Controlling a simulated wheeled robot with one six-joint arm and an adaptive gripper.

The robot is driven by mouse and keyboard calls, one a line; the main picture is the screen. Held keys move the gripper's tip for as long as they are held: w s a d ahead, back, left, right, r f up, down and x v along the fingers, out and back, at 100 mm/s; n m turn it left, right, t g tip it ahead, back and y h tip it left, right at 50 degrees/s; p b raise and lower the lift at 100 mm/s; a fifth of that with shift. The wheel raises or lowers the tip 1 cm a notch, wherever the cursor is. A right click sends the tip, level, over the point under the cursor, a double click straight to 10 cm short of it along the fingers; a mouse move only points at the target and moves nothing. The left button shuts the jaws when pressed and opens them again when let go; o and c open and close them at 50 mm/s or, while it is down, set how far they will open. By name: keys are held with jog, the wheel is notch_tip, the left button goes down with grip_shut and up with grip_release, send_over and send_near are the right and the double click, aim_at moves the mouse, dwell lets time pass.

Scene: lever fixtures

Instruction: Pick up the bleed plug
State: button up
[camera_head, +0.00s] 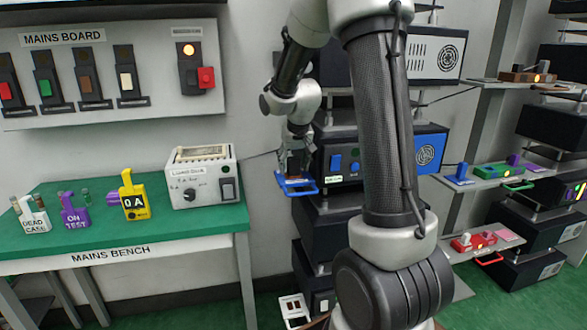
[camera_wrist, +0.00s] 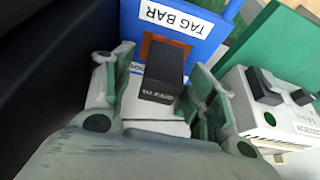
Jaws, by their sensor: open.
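In the wrist view a black block (camera_wrist: 163,75) with small light lettering, too blurred to read, stands against a brown piece (camera_wrist: 150,48). I cannot tell for sure whether this block is the bleed plug. My gripper (camera_wrist: 161,68) is open, with one finger on each side of the block; whether they touch it is unclear. A blue panel (camera_wrist: 205,40) labelled TAG BAR lies just beyond it. In the head view my gripper (camera_head: 296,160) is over a small blue-edged shelf (camera_head: 303,189) by the rack, and the block is hard to make out there.
A white box (camera_wrist: 262,105) with black knobs is right of my gripper in the wrist view. A black rack unit with blue front (camera_head: 425,150) stands close right in the head view. The green bench (camera_head: 100,245) with a white case (camera_head: 202,180) is left.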

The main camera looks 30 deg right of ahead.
jog(key=c, duration=1.2)
jog(key=shift+r, duration=0.1)
